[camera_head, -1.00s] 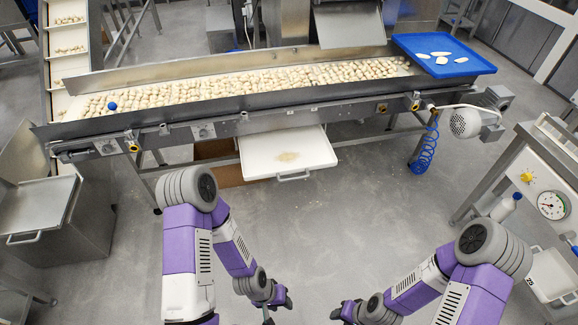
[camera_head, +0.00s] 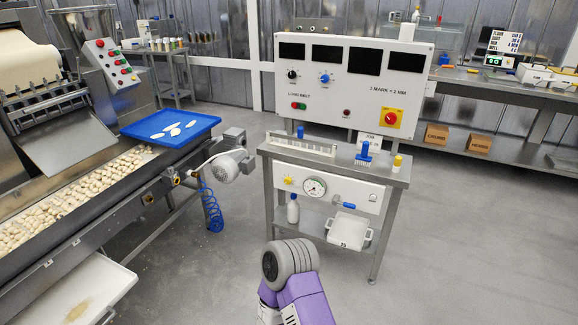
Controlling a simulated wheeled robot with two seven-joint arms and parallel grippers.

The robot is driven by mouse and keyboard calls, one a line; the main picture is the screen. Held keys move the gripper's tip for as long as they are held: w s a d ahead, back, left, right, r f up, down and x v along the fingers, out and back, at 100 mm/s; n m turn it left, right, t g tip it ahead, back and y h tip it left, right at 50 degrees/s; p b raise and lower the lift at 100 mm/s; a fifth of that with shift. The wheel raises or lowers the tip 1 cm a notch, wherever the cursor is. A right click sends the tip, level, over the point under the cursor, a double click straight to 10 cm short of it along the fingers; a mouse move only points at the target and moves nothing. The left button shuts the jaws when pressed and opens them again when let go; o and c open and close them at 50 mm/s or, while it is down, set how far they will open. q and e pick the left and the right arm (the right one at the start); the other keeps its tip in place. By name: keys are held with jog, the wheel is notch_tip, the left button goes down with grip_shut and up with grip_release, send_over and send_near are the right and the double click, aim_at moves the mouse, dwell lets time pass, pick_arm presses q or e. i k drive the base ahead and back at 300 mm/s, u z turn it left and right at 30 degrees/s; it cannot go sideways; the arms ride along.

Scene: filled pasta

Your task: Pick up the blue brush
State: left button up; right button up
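A small blue brush (camera_head: 365,152) is on the steel bench (camera_head: 385,171), in front of a small white sign card (camera_head: 369,139). It has a blue upper part and what look like pale bristles below, too small to make out well. The bench stands right of the conveyor. Neither of my grippers shows in the head view now. Only a purple and grey part of one of my arms shows at the bottom centre, well short of the bench.
A white control panel (camera_head: 352,78) rises behind the bench top. A long pale slotted tray (camera_head: 302,145) and a yellow-capped bottle (camera_head: 397,163) flank the brush. The conveyor's blue tray (camera_head: 171,128) and motor (camera_head: 226,166) are left. Open floor (camera_head: 455,245) lies right.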

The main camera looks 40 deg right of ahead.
aim_at(361, 159)
jog(key=z, duration=1.9)
